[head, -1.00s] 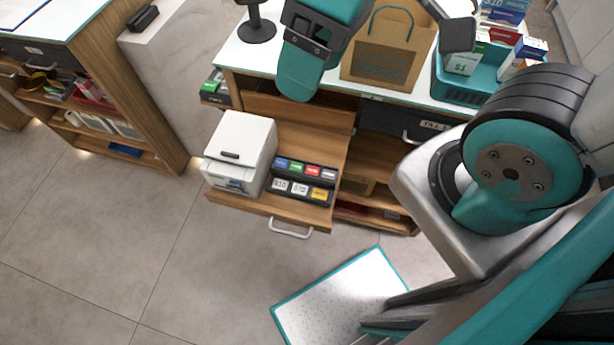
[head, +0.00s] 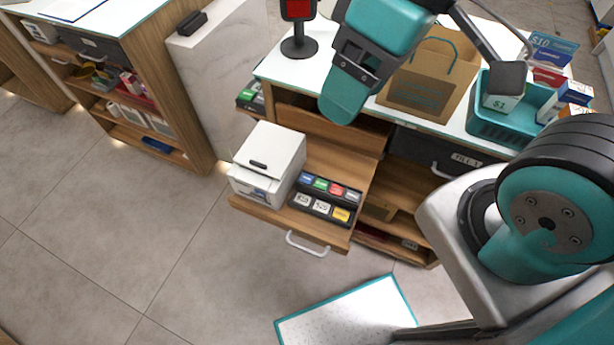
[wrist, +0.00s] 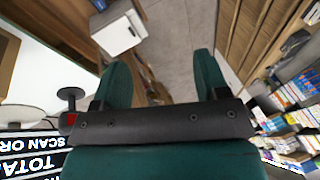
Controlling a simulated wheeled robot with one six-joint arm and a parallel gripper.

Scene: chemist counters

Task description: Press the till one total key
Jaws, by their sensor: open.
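A dark key block (head: 325,198) lies in a pulled-out wooden drawer under the counter. Its upper row has blue, green, red and grey keys. Its lower row has white keys and a yellow key (head: 341,214); the lettering is too small to tell which is the total key. A drawer front to the right carries a till 1 label (head: 466,160). My gripper (head: 342,104) is above the counter's front edge, apart from the keys and farther back. In the wrist view its two teal fingers (wrist: 160,65) are spread with nothing between them.
A white printer (head: 268,160) stands left of the keys in the drawer, which juts out with a handle (head: 307,245). On the counter are a screen on a stand (head: 299,45), a paper bag (head: 430,85) and a teal basket (head: 500,125). The floor in front is open.

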